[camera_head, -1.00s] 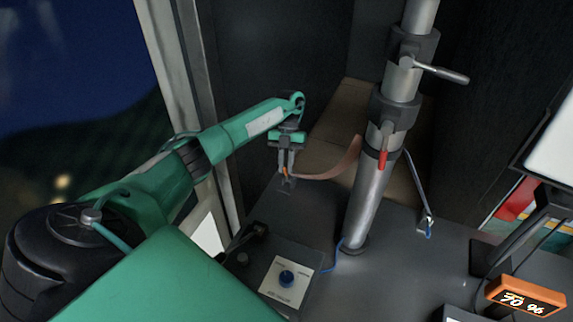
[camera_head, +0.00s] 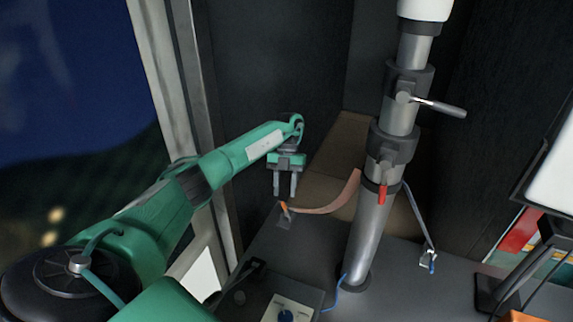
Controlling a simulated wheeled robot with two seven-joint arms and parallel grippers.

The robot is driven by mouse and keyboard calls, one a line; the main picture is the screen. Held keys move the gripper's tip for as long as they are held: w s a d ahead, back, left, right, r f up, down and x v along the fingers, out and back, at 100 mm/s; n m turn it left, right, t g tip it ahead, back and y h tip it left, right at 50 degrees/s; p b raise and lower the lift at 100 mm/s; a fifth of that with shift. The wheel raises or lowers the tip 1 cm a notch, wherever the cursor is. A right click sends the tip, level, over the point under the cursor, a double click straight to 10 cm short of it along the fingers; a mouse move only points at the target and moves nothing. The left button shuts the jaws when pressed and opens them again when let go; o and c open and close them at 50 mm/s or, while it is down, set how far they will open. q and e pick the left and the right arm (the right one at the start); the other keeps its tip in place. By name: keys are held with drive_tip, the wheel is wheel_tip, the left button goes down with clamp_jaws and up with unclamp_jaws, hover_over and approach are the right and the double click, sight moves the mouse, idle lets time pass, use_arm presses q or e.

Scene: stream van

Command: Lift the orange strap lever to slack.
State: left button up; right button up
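The small orange strap lever (camera_head: 285,209) stands up from a dark buckle plate (camera_head: 283,222) on the grey deck, left of the metal mast. A pinkish-brown strap (camera_head: 332,200) curves from it up to the mast (camera_head: 370,235). My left gripper (camera_head: 285,192) hangs just above the lever, fingers pointing down. Its two fingers are apart with nothing visible between them, and the lever shows below the tips. My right gripper is out of view.
The mast has collars with a side handle (camera_head: 440,106) and a red lever (camera_head: 382,193). A second strap (camera_head: 416,215) runs to a blue-tipped buckle (camera_head: 429,262). A control box with a blue knob (camera_head: 285,315) sits in front. A screen stands at the right.

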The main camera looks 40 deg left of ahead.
use_arm(q)
drive_tip(key=v, duration=1)
drive_tip(key=shift+r, duration=0.2)
drive_tip(key=shift+s+f, duration=0.1)
